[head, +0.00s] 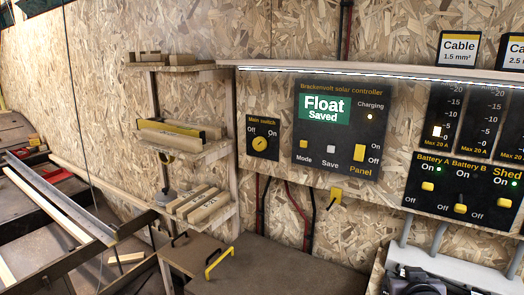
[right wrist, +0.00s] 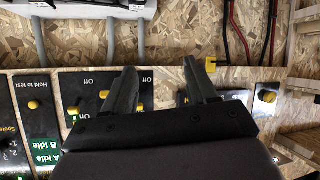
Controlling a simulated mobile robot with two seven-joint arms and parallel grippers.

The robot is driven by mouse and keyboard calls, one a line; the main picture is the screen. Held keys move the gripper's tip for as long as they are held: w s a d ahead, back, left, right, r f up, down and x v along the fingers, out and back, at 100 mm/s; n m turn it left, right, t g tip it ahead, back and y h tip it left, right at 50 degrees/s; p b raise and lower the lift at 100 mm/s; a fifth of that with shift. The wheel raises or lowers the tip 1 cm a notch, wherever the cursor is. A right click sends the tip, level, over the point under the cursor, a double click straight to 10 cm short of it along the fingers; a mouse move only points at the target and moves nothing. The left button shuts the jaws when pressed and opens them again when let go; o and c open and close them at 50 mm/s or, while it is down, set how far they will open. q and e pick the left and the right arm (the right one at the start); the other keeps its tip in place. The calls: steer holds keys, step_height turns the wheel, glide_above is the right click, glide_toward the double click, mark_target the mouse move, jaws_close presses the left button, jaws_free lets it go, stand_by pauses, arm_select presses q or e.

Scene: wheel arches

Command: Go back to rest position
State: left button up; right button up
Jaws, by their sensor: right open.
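My right gripper (right wrist: 162,80) shows in the right wrist view, its two dark fingers apart with nothing between them. In that view it is in front of the switch panel, which appears upside down. The main switch (head: 262,143) has a yellow knob. The battery switch panel (head: 440,205) shows green lamps for Battery A and Shed; Battery B's lamp looks dark.
Shelves (head: 205,137) with wood pieces stand left of the controller. A yellow hook (head: 336,196) is below the controller.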

steer(key=s+a+f+n+y, duration=0.1)
steer(key=s+a+f+y, duration=0.1)
steer(key=s+f, duration=0.4)
steer(key=s+a+f+n+y, duration=0.2)
steer(key=s+a+f, duration=0.3)
steer(key=s, duration=0.5)
steer(key=s+a+f+n+g+y, duration=0.1)
steer(key=s+a+f, duration=0.3)
steer(key=s+f, duration=0.4)
steer(key=shift+s+a+y, duration=0.25)
steer(key=shift+s+y, duration=0.05)
steer(key=shift+y, duration=0.4)
